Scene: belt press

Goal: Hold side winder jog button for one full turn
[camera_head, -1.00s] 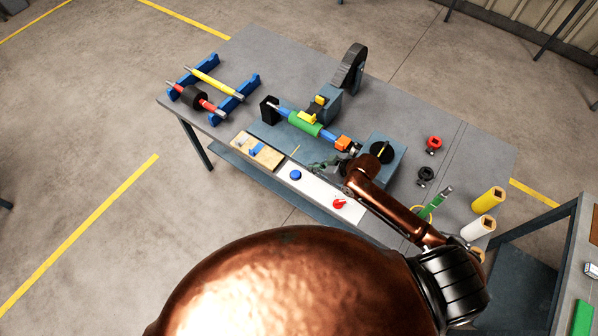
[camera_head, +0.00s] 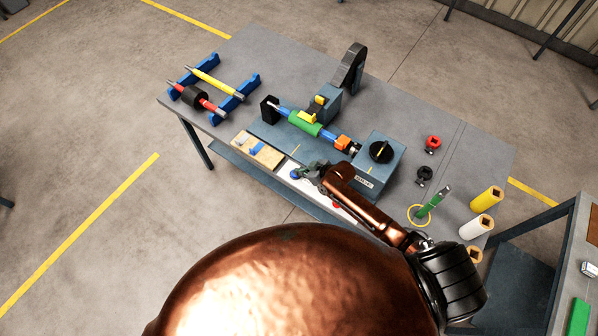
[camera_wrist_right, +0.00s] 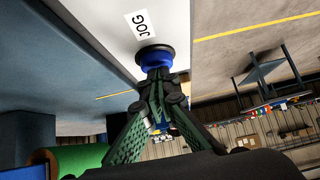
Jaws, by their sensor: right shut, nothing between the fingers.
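The blue jog button (camera_head: 294,174) sits on the white panel (camera_head: 318,189) at the table's front edge. In the right wrist view the button (camera_wrist_right: 156,58) stands in a dark ring beside a "JOG" label (camera_wrist_right: 141,23). My right gripper (camera_head: 306,171) is shut and empty. Its fingertips (camera_wrist_right: 158,76) are at the button face and appear to touch it; I cannot tell how far it is pressed. The winder box (camera_head: 385,178) carries a black disc (camera_head: 381,151) with a yellow mark. A green roll (camera_head: 304,123) sits on the winder shaft. My left gripper is not in view.
A red knob (camera_head: 336,205) on the panel is partly hidden by my right arm. A wooden board (camera_head: 268,158) with a blue piece lies left of the button. Blue racks (camera_head: 233,98) hold rollers at the back left. Yellow and white cylinders (camera_head: 487,199) stand at the right.

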